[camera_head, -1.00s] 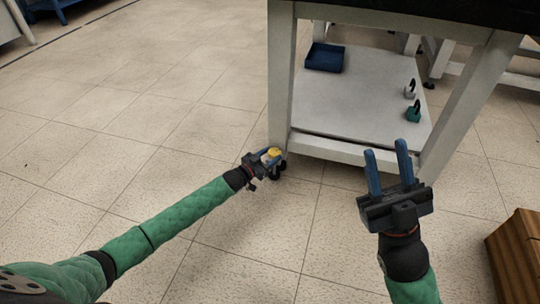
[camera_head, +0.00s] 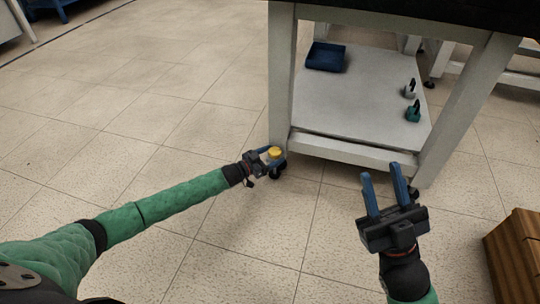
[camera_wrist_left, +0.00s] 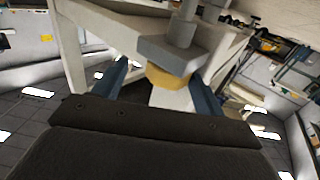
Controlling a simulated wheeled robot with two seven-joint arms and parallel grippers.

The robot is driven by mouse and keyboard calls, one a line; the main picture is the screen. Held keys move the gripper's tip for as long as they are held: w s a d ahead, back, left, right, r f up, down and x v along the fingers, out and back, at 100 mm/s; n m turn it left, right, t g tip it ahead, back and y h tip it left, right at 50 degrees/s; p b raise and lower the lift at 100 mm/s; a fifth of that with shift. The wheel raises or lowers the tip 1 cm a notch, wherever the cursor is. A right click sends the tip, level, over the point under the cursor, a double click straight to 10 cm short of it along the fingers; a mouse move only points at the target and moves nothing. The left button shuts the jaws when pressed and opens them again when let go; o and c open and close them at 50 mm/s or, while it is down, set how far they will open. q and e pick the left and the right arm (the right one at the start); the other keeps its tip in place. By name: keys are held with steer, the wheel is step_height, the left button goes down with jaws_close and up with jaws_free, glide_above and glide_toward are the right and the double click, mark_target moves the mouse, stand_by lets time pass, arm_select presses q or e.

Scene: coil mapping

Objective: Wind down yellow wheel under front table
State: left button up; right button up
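The yellow wheel (camera_head: 275,153) sits low at the foot of the front table's (camera_head: 281,85) near left leg, above a black caster. My left gripper (camera_head: 273,157) reaches it from the left. In the left wrist view the yellow wheel (camera_wrist_left: 166,78) lies between the two blue fingers of my left gripper (camera_wrist_left: 160,80); a gap shows on its left side, and the right finger is close to it. My left gripper looks open around the wheel. My right gripper (camera_head: 383,188) is open and empty, in front of the table's right side.
A wooden box (camera_head: 515,255) stands at the lower right. The floor left of the table is clear.

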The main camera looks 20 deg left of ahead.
arm_select(q)
steer(key=shift+w+a, duration=0.15)
steer(key=shift+a, duration=0.3)
stand_by(0.4)
steer(key=shift+d+n+t+y, duration=0.25)
steer(key=shift+n+t+y, duration=0.05)
steer(key=shift+y, duration=0.1)
steer(key=shift+d+f+n+t+y+b, duration=0.1)
steer(key=shift+d+n+t+y+b, duration=0.2)
steer(key=shift+n+t+y+b, duration=0.55)
steer(key=n+y+b, duration=0.1)
steer(key=n+t+y+b, duration=0.1)
steer(key=y+b, duration=0.1)
steer(key=shift+s+d, duration=0.15)
steer(key=shift+s, duration=0.1)
steer(key=shift+f+n+y+b, duration=0.1)
steer(key=shift+n+y+b, duration=0.25)
steer(key=shift+y+b, duration=0.2)
steer(key=p+v, duration=0.5)
steer(key=v, duration=0.3)
